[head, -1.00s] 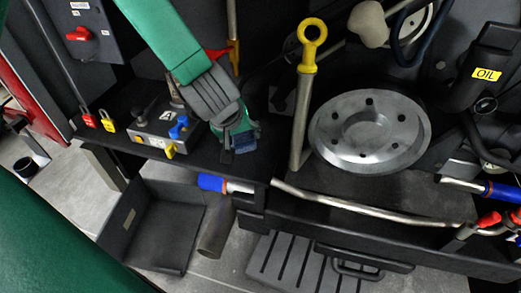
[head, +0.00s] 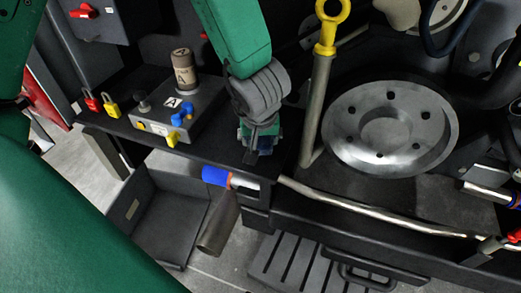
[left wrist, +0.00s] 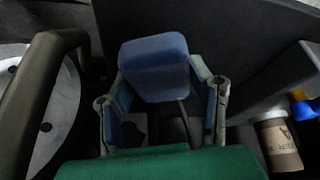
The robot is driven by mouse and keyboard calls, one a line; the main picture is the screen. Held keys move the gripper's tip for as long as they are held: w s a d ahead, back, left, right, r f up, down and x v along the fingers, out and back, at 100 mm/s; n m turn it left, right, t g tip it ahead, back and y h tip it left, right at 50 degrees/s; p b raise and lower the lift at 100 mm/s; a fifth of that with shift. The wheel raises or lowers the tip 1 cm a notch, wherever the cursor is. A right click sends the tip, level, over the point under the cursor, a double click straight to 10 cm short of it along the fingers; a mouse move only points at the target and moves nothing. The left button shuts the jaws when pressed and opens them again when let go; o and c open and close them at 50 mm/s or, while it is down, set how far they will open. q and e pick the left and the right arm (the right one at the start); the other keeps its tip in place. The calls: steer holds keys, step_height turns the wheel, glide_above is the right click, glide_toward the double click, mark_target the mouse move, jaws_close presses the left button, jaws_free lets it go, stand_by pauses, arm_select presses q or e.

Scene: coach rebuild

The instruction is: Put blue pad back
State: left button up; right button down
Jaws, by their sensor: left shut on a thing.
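My left gripper (head: 260,143) reaches down from the top of the head view to just above the dark shelf (head: 213,143), left of the large metal disc. In the left wrist view, the gripper (left wrist: 160,84) is shut on the blue pad (left wrist: 154,64), a rounded block between its two fingers. In the head view only a small dark blue part of the pad (head: 265,144) shows at the fingertips; the rest is hidden by the gripper. I cannot tell whether the pad touches the shelf. My right gripper is not in view.
Left of the gripper stand a grey control box (head: 178,110) with blue and yellow knobs and a brown cylinder (head: 184,69). A yellow-ringed rod (head: 318,95) and the metal disc (head: 390,125) are close on the right.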

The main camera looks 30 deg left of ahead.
arm_select(q)
step_height(320, 180, down, 3)
steer(key=shift+d+r+b, duration=0.1)
steer(key=shift+b, duration=0.55)
steer(key=shift+c, duration=0.4)
steer(key=shift+d+r, duration=0.1)
steer(key=o, duration=1.1)
steer(key=p+v, duration=0.6)
steer(key=v, duration=0.6)
